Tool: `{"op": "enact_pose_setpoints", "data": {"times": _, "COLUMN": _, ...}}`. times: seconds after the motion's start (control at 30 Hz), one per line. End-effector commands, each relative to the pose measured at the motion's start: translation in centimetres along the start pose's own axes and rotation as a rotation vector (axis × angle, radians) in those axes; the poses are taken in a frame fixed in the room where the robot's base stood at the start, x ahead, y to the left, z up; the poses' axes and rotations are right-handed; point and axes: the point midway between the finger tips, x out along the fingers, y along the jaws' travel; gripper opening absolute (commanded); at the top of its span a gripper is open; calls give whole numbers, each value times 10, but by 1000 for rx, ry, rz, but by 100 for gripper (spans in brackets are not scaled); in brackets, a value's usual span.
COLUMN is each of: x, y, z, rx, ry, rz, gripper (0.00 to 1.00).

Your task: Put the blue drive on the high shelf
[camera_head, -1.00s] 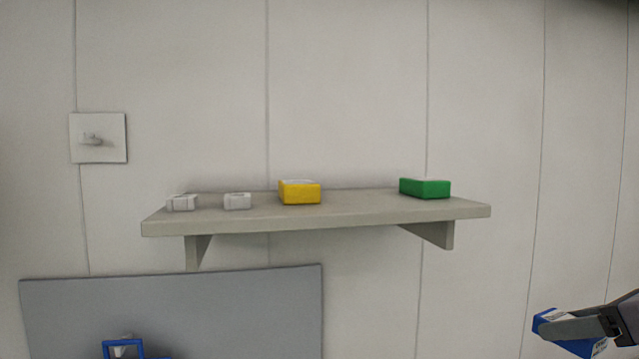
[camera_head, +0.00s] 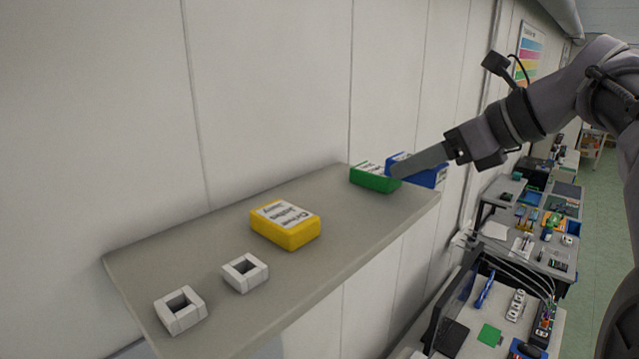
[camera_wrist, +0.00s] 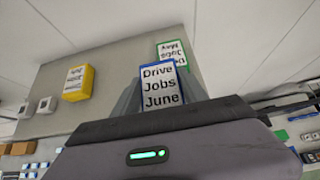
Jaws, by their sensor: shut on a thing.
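The blue drive (camera_head: 432,177) is held in my gripper (camera_head: 400,168) at the right end of the high shelf (camera_head: 350,225), close beside the green drive. In the head view a finger covers part of it, and I cannot tell whether it touches the shelf. In the wrist view the blue drive (camera_wrist: 160,87) sits between the fingers, its label reading "Drive Jobs June". The shelf (camera_wrist: 118,62) spreads behind it there.
The green drive (camera_head: 374,179) lies near the shelf's right end, also in the wrist view (camera_wrist: 172,54). A yellow drive (camera_head: 286,226) lies mid-shelf. Two white hollow blocks (camera_head: 180,310) (camera_head: 245,272) stand at the left. Bare shelf lies between yellow and green. Cluttered benches (camera_head: 500,310) are below right.

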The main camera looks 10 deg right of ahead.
Motion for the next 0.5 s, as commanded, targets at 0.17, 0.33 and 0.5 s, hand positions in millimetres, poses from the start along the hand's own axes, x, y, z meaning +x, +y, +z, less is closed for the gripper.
{"op": "enact_pose_setpoints", "data": {"times": 0.17, "x": 43, "y": 39, "z": 26, "rx": -7, "ry": 0, "rz": 7, "gripper": 0}}
{"op": "enact_pose_setpoints", "data": {"times": 0.33, "x": 74, "y": 64, "z": 42, "rx": -4, "ry": -1, "rz": 5, "gripper": 0}}
{"op": "enact_pose_setpoints", "data": {"times": 0.5, "x": 94, "y": 75, "z": 43, "rx": 0, "ry": 1, "rz": 3, "gripper": 0}}
